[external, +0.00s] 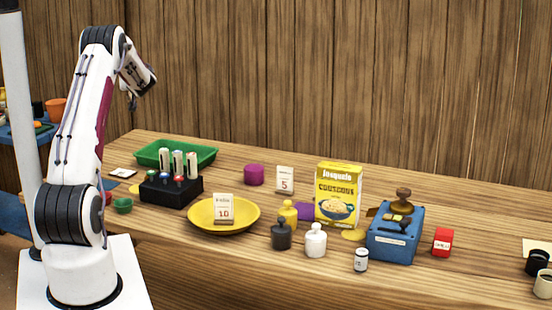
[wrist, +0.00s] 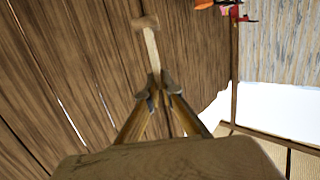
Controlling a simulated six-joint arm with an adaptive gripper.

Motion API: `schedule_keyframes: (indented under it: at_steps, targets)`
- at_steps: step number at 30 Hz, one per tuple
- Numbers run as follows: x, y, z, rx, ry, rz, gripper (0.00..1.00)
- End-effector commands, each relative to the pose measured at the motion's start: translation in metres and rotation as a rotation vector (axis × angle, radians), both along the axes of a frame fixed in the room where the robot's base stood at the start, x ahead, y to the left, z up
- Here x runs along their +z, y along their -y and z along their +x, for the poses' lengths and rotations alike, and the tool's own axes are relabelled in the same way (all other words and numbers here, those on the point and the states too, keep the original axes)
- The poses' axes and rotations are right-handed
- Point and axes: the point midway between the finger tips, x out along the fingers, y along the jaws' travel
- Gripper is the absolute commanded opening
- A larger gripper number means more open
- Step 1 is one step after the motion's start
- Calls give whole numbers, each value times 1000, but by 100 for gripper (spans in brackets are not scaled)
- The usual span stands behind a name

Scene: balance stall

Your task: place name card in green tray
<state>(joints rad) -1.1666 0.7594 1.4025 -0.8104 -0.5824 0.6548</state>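A small white card with a dark edge (external: 122,172) lies flat on the left of the table, in front of the green tray; its print is too small to read, so I cannot confirm it as the name card. The green tray (external: 206,154) sits at the back left, its visible inside bare. My gripper (external: 132,99) is raised high above the table's left end, well apart from card and tray. In the wrist view my gripper (wrist: 155,88) has its fingertips close together. A wooden T-shaped piece (wrist: 151,47) shows beyond them; I cannot tell whether they grip it.
A black holder (external: 171,192) with several upright pieces stands before the tray. A yellow plate (external: 250,217) carries a "10" card (external: 223,209). A "5" card (external: 285,181), couscous box (external: 339,194) and blue box (external: 393,243) stand farther right. The table's front edge is mostly clear.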

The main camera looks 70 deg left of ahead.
Motion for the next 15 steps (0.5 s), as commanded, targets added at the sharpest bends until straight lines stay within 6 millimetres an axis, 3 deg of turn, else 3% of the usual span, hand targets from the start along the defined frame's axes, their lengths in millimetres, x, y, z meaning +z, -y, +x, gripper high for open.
schedule_keyframes:
  at_steps: [15]
  targets:
    - [-5,-6,9,-161,-1,1,0]
